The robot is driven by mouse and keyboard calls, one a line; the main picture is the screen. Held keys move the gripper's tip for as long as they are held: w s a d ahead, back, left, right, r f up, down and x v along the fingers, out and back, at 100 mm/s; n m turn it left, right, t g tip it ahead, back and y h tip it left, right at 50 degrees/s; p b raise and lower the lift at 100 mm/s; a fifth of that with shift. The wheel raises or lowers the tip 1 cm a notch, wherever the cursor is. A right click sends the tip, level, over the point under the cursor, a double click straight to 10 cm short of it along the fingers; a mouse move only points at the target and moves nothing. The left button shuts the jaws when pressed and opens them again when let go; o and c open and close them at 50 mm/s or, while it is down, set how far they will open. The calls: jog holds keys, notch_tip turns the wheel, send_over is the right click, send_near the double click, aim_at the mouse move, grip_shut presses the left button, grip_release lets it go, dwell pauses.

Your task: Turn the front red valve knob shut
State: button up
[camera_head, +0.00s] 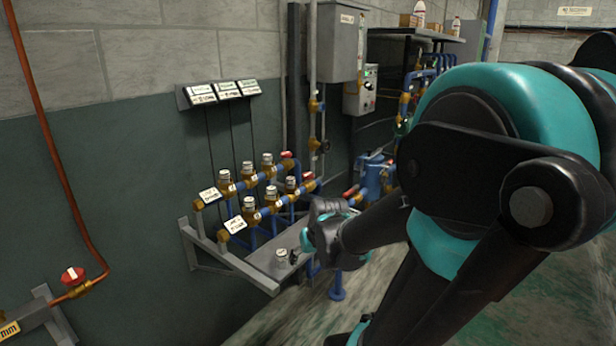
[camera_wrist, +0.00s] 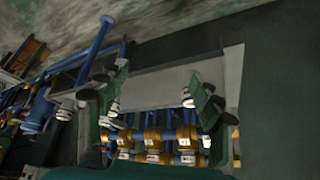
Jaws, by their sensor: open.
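Red valve handles show in the head view on the brass and blue manifold: one at the right end of the front row (camera_head: 308,176) and one at the right end of the rear row (camera_head: 287,154). Another red handle (camera_head: 352,190) sits further right, near my arm. I cannot tell for sure which is the front knob. My gripper (camera_wrist: 155,97) is open and empty in the wrist view, its fingers spread over the grey shelf. The manifold (camera_wrist: 155,142) lies beyond them, with no red knob clearly visible.
The grey shelf (camera_head: 262,262) on wall brackets carries a small gauge (camera_head: 281,253). Three labels (camera_head: 226,90) hang on the wall above the manifold. A blue vessel (camera_head: 374,178) stands right of it. My arm hides much of the right side.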

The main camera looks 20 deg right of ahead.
jog(key=w+r+n+y, duration=0.1)
jog(key=w+r+y, duration=0.25)
jog(key=w, duration=1.15)
jog(key=n+t+y, duration=0.6)
jog(key=n+y, duration=0.2)
jog(key=y, duration=0.2)
send_near(308, 174)
jog(key=shift+h, duration=0.25)
jog(key=x, duration=0.9)
jog(key=shift+a, duration=0.5)
jog(key=shift+c, duration=0.4)
jog(key=c, duration=1.1)
